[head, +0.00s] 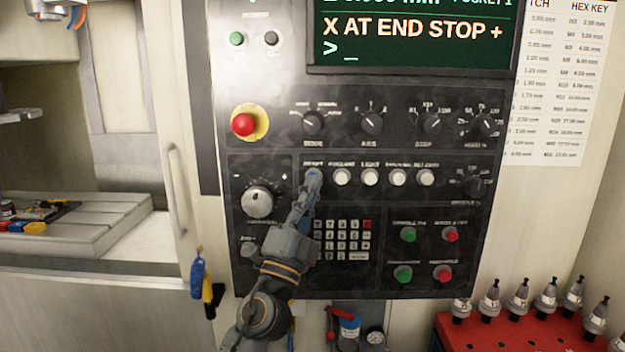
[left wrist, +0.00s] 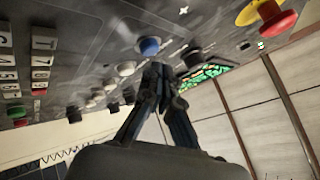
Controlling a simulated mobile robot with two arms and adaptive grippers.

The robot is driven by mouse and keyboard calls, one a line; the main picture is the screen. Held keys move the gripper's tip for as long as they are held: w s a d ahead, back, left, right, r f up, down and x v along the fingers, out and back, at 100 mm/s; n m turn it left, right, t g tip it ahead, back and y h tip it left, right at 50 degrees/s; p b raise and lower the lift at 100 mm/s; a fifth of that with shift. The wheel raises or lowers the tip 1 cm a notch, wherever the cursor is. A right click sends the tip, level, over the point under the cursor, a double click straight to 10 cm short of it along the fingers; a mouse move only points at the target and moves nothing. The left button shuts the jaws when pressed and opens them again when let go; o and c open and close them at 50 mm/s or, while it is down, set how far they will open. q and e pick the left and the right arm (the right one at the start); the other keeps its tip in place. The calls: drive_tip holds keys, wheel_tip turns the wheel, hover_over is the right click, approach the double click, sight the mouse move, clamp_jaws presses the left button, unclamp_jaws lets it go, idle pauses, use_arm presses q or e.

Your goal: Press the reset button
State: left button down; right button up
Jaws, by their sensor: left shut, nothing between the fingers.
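The control panel (head: 290,270) fills the middle of the head view. The reset label (head: 313,163) is at the left end of a row of buttons. My left gripper (head: 311,184) is shut and empty, with its tips over the spot just below that label, and it mostly hides the button there. In the left wrist view, a blue button (left wrist: 149,46), which looks like the reset button, is just beyond the closed fingertips (left wrist: 160,72). I cannot tell whether they touch it. My right gripper is not in view.
White buttons (head: 370,177) continue the row to the right. A red emergency stop (head: 243,124) is at upper left, a round dial (head: 257,202) at lower left. A screen (head: 410,35) reads "X AT END STOP +". Tool holders stand on a red rack (head: 480,333) at lower right.

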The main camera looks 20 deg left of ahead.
use_arm(q)
drive_tip(key=shift+w+a, duration=0.1)
drive_tip(key=shift+w, duration=0.3)
drive_tip(key=shift+w+a+b, duration=0.15)
drive_tip(key=shift+w+b, duration=0.2)
drive_tip(key=shift+b, duration=0.15)
idle(0.5)
drive_tip(key=shift+s, duration=0.1)
drive_tip(key=shift+s+d+p, duration=0.2)
drive_tip(key=shift+s+p, duration=0.1)
drive_tip(key=shift+s, duration=0.4)
drive_tip(key=s, duration=0.2)
drive_tip(key=s+d+p, duration=0.1)
drive_tip(key=s, duration=0.1)
drive_tip(key=shift+s+d, duration=0.2)
drive_tip(key=shift+s, duration=0.2)
